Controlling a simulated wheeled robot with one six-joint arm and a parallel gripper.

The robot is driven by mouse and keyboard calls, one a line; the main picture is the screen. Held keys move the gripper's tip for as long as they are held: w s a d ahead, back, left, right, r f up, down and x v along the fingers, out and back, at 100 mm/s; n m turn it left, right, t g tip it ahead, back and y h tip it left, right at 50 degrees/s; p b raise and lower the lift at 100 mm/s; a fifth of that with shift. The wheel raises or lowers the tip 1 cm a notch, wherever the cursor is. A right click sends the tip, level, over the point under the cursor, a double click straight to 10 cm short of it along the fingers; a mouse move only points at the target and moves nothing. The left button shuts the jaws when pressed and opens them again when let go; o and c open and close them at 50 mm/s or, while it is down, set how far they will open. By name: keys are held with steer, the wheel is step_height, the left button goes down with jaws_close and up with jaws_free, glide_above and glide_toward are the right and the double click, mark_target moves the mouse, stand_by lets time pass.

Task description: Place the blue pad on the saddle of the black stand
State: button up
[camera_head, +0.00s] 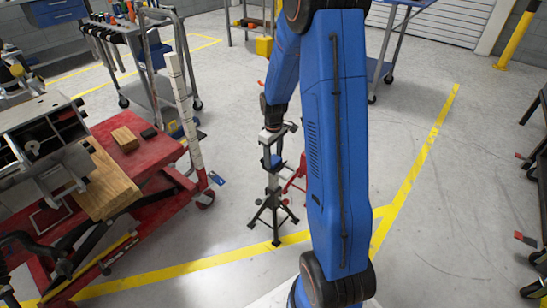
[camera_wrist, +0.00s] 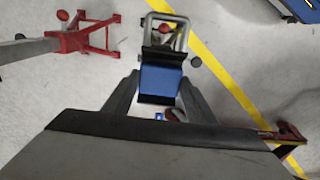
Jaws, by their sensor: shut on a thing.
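My gripper (camera_head: 271,150) hangs above the black stand (camera_head: 272,207), which stands upright on the floor on splayed legs. My gripper is shut on the blue pad (camera_head: 277,162). In the wrist view the blue pad (camera_wrist: 160,80) lies between my two fingers, with dark strips at its ends. Part of a stand's grey frame (camera_wrist: 181,38) shows just beyond the pad there. The stand's saddle is hidden or too small to make out, and I cannot tell whether the pad touches it.
A red stand (camera_head: 297,182) is close on the right, partly hidden by my arm. A red lift table (camera_head: 150,160) with a wooden block (camera_head: 125,139) is at the left. A tool cart (camera_head: 150,75) stands behind. Open floor lies right, beyond a yellow line (camera_head: 410,190).

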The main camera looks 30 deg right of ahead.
mark_target(273, 159)
steer(key=shift+f, duration=0.15)
steer(key=o, duration=1.1)
step_height(273, 159, up, 12)
steer(key=r, duration=0.1)
steer(key=s+a+r+m+t, duration=0.2)
steer(key=s+a+r, duration=0.8)
steer(key=s+r, duration=0.3)
steer(key=shift+s+a+r+m+t, duration=0.3)
steer(key=shift+s+a, duration=0.65)
steer(key=shift+s, duration=1.95)
steer(key=shift+s+a+r+m+t, duration=0.1)
steer(key=shift+s+a+m+t, duration=0.5)
steer(key=shift+s, duration=2.25)
steer(key=shift+s+a+r+m+t, duration=0.15)
steer(key=shift+s+a+t, duration=0.35)
steer(key=shift+s+a, duration=1.65)
steer(key=shift+s+d, duration=0.75)
steer(key=shift+d, duration=0.05)
